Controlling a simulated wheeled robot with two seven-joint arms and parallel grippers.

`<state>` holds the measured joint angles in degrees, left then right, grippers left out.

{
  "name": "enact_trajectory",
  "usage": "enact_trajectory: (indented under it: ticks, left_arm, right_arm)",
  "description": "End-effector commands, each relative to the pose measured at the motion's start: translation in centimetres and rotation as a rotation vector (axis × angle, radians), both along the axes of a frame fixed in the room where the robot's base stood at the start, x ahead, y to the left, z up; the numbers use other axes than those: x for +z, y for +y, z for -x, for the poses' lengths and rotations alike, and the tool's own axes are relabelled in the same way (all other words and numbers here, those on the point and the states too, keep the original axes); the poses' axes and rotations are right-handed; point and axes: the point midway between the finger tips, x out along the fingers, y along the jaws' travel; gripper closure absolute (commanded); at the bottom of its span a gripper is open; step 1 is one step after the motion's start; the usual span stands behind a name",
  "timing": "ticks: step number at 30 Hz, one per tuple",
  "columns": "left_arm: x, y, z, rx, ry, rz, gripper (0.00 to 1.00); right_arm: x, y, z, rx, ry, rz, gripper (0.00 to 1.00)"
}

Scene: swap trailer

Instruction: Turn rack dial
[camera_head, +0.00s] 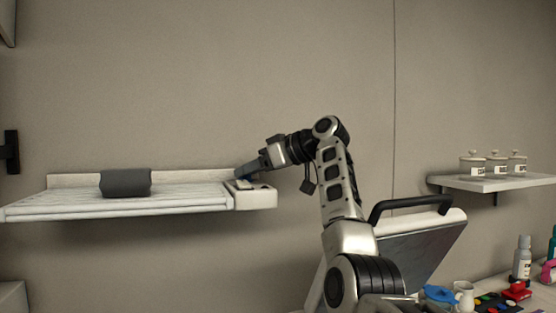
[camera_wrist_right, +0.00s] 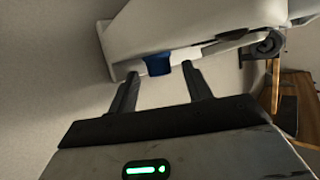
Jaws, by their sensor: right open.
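The white wall rack (camera_head: 120,207) has a pale control box (camera_head: 255,199) at its right end. In the right wrist view, a blue dial (camera_wrist_right: 157,64) sticks out from the edge of the white rack body (camera_wrist_right: 200,28). My right gripper (camera_head: 242,174) is at the box's top, reaching in from the right. In the wrist view, its fingers (camera_wrist_right: 160,76) are open, one on each side of the dial, with gaps visible. I cannot tell how far the dial sits between the fingertips. In the head view the gripper mostly hides the dial. My left gripper is not in view.
A dark grey rolled towel (camera_head: 125,183) lies on the rack. A tilted panel with a black handle (camera_head: 410,203) stands behind my right arm. A small shelf (camera_head: 490,183) with three jars is at the right. Bottles and small items crowd the lower right.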

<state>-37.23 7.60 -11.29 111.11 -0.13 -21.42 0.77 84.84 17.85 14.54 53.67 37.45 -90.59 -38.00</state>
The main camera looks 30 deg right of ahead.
Motion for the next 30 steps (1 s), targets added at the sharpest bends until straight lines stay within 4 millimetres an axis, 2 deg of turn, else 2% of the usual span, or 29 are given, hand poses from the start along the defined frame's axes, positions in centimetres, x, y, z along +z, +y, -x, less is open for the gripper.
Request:
enact_trajectory:
  ticks: [6, 12, 18, 24, 30]
  left_arm:
    - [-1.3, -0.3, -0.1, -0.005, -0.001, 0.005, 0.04]
    - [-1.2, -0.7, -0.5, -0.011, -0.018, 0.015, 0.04]
    - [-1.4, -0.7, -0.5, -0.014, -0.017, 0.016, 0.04]
    - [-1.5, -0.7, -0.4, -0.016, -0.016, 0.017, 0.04]
    - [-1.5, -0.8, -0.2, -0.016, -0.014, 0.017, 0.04]
  right_arm:
    - [1.4, -2.3, 3.5, -0.006, -0.007, 0.001, 0.5]
    - [3.4, -4.6, 7.5, -0.004, -0.005, 0.001, 0.5]
    - [5.0, -6.4, 10.4, -0.002, -0.004, 0.0, 0.5]
    - [5.7, -7.2, 11.8, -0.001, -0.002, 0.001, 0.5]
    - [5.8, -7.2, 11.9, 0.0, 0.0, 0.001, 0.5]
